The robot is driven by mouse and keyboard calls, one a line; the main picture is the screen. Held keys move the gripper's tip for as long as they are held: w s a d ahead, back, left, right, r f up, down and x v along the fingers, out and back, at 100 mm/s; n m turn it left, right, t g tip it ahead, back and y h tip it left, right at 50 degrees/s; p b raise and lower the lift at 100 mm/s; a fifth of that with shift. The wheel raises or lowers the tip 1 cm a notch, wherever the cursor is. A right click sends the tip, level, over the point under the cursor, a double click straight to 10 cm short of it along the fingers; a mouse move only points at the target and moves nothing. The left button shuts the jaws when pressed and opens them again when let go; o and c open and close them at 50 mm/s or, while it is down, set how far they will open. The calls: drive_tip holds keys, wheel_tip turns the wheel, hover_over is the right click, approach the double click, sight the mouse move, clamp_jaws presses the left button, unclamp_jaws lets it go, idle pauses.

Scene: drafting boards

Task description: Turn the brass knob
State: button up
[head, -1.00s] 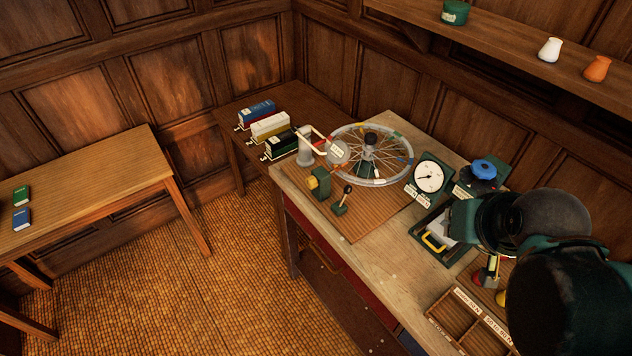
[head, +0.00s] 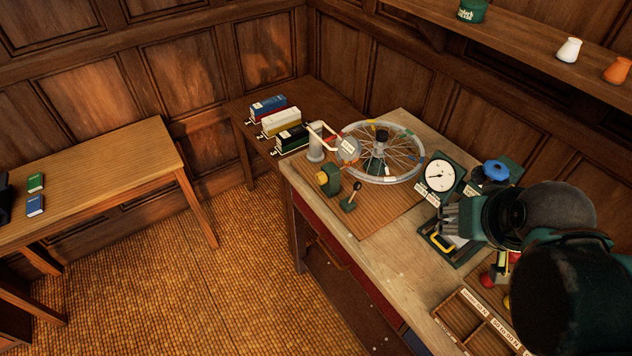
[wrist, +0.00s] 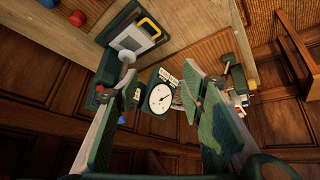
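A brass-yellow round knob (head: 322,178) sits on a small green block at the bench's left end, beside a black-knobbed lever (head: 350,198). I take this to be the brass knob; its details are too small to tell. My gripper (head: 462,218) is to the right of it, over the green-framed tray with the yellow handle (head: 440,241). In the wrist view, the two green-padded fingers of my gripper (wrist: 160,84) stand wide apart with nothing between them. A white-faced dial (wrist: 161,98) shows beyond the fingertips; it also shows in the head view (head: 439,176).
A blue knob (head: 496,170) is beyond my gripper. A divided wooden tray (head: 466,318) lies at the near right. The front bench strip is bare.

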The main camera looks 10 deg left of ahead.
drive_tip(key=w+a+f+n+h+b, duration=0.1)
drive_tip(key=w+a+f+n+h, duration=0.1)
drive_tip(key=w+n, duration=0.35)
drive_tip(key=w+a+f+n+h+b, duration=0.2)
drive_tip(key=w+a+n, duration=0.1)
drive_tip(key=w+n, duration=0.25)
drive_tip(key=w+a+f+n+t+h, duration=0.1)
drive_tip(key=w+a+n, duration=0.2)
drive_tip(key=a, duration=0.2)
drive_tip(key=w+a+n+t+h+b, duration=0.1)
drive_tip(key=w+a+n+h, duration=0.1)
drive_tip(key=a, duration=0.4)
drive_tip(key=w+a+f+n+t+h+b, duration=0.1)
drive_tip(key=w+a+n, duration=0.3)
drive_tip(key=a, duration=0.2)
drive_tip(key=shift+w+f+n+h, duration=0.3)
drive_tip(key=shift+w+f, duration=0.05)
drive_tip(key=a+f+n+t+h+b, duration=0.1)
drive_tip(key=a+f+n+b, duration=0.15)
drive_tip(key=a, duration=0.35)
drive_tip(key=n+t+h+b, duration=0.2)
drive_tip(key=n+h, duration=0.1)
drive_tip(key=n, duration=0.3)
approach(318, 180)
drive_tip(key=w, duration=0.1)
drive_tip(key=shift+w+d+f, duration=0.1)
drive_tip(key=shift+d+f, duration=0.1)
drive_tip(key=shift+d, duration=0.25)
drive_tip(key=shift+w+d, duration=0.1)
